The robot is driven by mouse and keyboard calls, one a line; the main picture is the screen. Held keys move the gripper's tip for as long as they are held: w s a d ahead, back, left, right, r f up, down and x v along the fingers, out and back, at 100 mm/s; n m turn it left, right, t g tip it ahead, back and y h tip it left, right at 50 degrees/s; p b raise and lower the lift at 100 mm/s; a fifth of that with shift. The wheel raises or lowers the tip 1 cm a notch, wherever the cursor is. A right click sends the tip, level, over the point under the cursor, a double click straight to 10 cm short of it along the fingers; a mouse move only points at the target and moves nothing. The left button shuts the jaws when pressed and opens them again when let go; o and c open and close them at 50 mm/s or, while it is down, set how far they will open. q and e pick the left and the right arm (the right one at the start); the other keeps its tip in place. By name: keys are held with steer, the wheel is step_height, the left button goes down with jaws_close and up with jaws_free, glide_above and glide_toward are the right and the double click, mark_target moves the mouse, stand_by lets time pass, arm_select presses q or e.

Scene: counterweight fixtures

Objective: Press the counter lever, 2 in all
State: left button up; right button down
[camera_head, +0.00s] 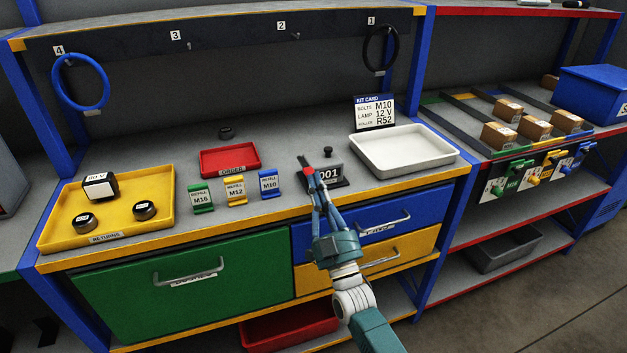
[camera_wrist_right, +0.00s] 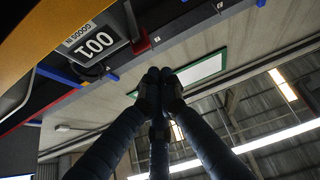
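The counter (camera_head: 334,182) is a small dark box on the bench, with a black knob at its back. Its display reads 001, and it also shows upside down in the right wrist view (camera_wrist_right: 96,43). Its red-ended lever (camera_head: 304,162) is on its left side and shows as a red block in the right wrist view (camera_wrist_right: 140,46). Contact with the lever cannot be told. My left gripper is out of view.
A white tray (camera_head: 437,163) stands right of the counter, with a kit card (camera_head: 374,112) behind it. Refill tags including blue M10 (camera_head: 269,184), a red order tray (camera_head: 230,172) and a yellow returns tray (camera_head: 165,232) are to the left. Drawers sit below.

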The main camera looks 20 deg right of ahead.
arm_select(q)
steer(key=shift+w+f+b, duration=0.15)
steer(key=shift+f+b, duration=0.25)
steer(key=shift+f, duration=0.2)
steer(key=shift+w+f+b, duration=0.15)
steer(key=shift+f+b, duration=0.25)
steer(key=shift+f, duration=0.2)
arm_select(e)
steer(key=s+f, duration=0.5)
steer(key=shift+d+f, duration=0.2)
steer(key=shift+f, duration=0.05)
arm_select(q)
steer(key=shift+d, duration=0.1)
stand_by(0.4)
